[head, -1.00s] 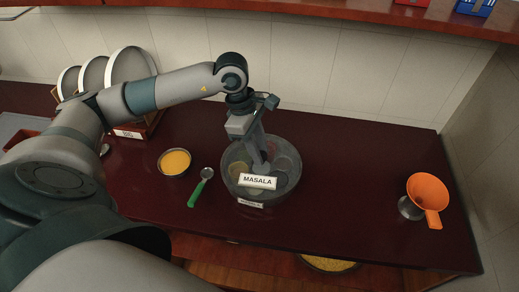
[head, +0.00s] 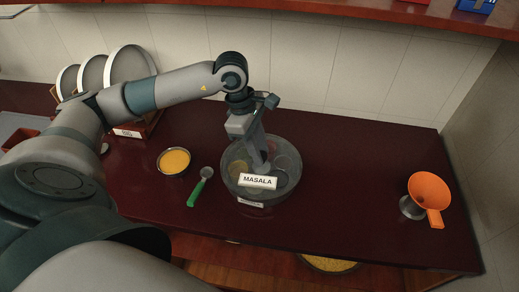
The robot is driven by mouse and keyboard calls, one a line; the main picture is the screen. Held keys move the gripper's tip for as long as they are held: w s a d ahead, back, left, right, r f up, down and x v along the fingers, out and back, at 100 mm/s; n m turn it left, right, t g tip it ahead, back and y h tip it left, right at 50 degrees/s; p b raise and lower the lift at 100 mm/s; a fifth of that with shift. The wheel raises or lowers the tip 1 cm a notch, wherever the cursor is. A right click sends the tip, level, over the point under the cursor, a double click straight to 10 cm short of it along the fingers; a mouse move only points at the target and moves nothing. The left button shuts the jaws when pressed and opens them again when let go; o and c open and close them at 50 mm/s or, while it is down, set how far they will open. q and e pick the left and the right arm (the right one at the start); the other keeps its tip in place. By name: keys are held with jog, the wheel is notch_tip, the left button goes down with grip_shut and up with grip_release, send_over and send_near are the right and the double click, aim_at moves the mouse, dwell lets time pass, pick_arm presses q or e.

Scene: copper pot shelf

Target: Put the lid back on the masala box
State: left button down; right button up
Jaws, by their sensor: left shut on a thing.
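The masala box (head: 249,204) is a round, dark container near the middle of the counter, with several small round cups showing inside it. The lid (head: 285,160) looks see-through and lies over the top of the box. A white tag reading MASALA (head: 258,181) shows in front of my gripper. My left gripper (head: 260,168) points down over the middle of the box and is shut on the lid, its fingertips partly hidden. I cannot tell whether the lid touches the rim all round. My right gripper is not in view.
A bowl of yellow food (head: 174,161) and a green-handled scoop (head: 200,188) lie left of the box. An orange funnel (head: 429,190) on a small metal cup stands at the far right. Several plates (head: 130,70) stand in a rack at the back left. The counter (head: 350,185) between box and funnel is clear.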

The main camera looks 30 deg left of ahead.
pick_arm(q)
jog(key=shift+s+f+b, duration=0.1)
jog(key=shift+b, duration=0.2)
jog(key=shift+s+f+b, duration=0.2)
jog(key=shift+f+b, duration=0.2)
jog(key=shift+b, duration=0.2)
dwell(0.8)
jog(key=c, duration=1.4)
grip_release()
jog(key=shift+w, duration=0.1)
jog(key=shift+o, duration=0.2)
jog(key=shift+w, duration=0.2)
jog(key=shift+r, duration=0.1)
jog(key=shift+s+r, duration=0.1)
jog(key=shift+r+p, duration=0.35)
jog(key=shift+r, duration=0.25)
jog(key=shift+r+p, duration=1.05)
jog(key=shift+r, duration=1.85)
